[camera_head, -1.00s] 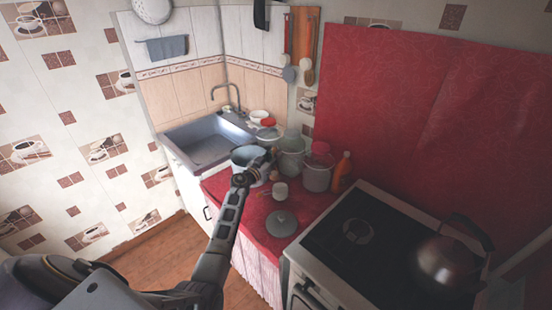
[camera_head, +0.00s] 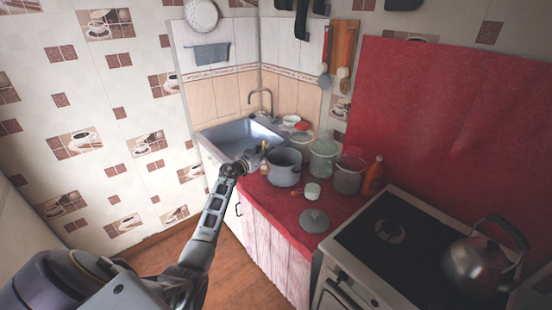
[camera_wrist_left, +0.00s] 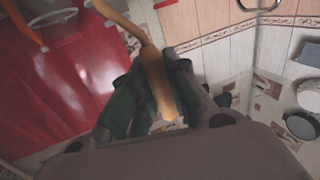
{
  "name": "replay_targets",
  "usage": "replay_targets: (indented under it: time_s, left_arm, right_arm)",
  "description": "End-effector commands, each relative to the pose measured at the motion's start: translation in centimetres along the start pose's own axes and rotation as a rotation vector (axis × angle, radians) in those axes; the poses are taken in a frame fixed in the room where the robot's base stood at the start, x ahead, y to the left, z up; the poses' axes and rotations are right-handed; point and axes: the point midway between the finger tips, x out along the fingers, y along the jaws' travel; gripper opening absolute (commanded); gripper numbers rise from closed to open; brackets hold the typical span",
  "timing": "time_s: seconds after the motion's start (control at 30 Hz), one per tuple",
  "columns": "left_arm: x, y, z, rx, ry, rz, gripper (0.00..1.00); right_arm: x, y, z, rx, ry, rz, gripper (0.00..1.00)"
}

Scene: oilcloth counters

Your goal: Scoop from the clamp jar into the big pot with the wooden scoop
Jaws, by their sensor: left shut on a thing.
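The big grey pot (camera_head: 284,167) stands open on the red counter, right of the sink. A greenish glass jar (camera_head: 323,160) stands just right of the pot, with another jar (camera_head: 348,175) beside it. I cannot tell for sure which one is the clamp jar. My left gripper (camera_head: 244,163) is left of the pot, over the counter's edge by the sink. It is shut on the wooden scoop (camera_head: 263,149), which shows small beside the pot's left rim. In the left wrist view the scoop's wooden handle (camera_wrist_left: 157,80) lies between the fingers. The scoop's contents cannot be seen.
A small white cup (camera_head: 312,190) and a grey lid (camera_head: 314,220) lie on the counter in front of the jars. An orange bottle (camera_head: 372,176) stands right of them. The stove (camera_head: 410,250) carries a metal kettle (camera_head: 474,258). The sink (camera_head: 238,138) is behind my gripper.

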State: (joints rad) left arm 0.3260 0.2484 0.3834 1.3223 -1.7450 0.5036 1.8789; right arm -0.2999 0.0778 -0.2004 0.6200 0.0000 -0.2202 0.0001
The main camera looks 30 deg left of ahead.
Motion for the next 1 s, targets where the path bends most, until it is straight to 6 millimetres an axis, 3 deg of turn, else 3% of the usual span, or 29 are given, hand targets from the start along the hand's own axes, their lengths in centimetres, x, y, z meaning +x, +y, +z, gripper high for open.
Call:
replay_targets:
  time_s: [0.1,0.5,0.8,1.0]
  left_arm:
    - [-0.6,-2.9,-1.6,0.005,0.000,-0.018,0.00]
    - [-2.9,-10.9,-7.4,0.005,0.001,-0.076,0.00]
    - [-4.8,-15.5,-12.2,0.006,0.000,-0.115,0.00]
    - [-5.8,-17.3,-15.2,0.006,0.000,-0.133,0.00]
  right_arm:
    - [0.0,0.1,-0.1,0.000,0.002,0.001,0.40]
    - [0.0,0.4,-0.1,-0.002,0.001,0.004,0.40]
    - [0.0,0.5,0.0,-0.001,0.001,0.005,0.40]
    - [0.0,0.5,0.0,-0.001,0.001,0.005,0.40]
